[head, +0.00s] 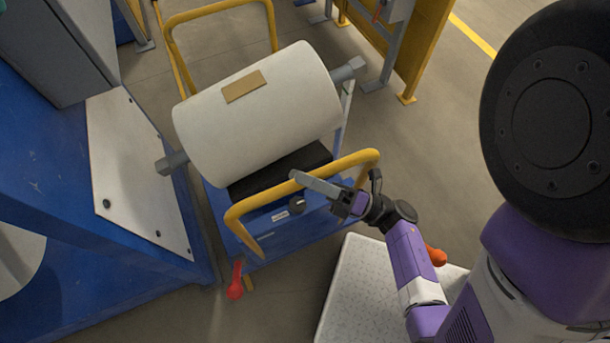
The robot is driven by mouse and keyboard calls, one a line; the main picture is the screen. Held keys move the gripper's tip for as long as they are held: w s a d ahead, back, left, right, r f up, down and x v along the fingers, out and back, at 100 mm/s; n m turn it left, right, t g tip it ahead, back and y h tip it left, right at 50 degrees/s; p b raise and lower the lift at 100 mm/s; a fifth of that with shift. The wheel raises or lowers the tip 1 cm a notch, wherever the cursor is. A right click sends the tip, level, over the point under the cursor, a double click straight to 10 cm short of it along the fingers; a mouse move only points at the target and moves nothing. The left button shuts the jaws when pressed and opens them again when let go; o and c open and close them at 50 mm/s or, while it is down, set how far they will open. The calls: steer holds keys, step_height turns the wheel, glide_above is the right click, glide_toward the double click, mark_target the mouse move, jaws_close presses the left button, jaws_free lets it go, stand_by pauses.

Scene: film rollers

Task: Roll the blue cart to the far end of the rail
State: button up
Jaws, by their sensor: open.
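The blue cart (265,222) stands in the middle of the head view with a yellow handle bar (310,178) at its near end and another yellow frame at its far end. It carries a large white film roller (262,115) with grey shaft ends and a tan label. My gripper (305,182) is open at the near handle bar, with a grey finger lying close over the bar. I cannot tell whether the fingers touch or straddle it. The lower finger is mostly hidden. No rail can be clearly made out.
A blue machine with a pale panel (135,170) stands close along the cart's left side. A yellow panel (425,45) on feet is at the back right. A red knob (235,280) is low at the cart's near left. Grey floor (430,130) is free to the right.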

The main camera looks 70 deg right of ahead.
jaws_close()
stand_by(1.3)
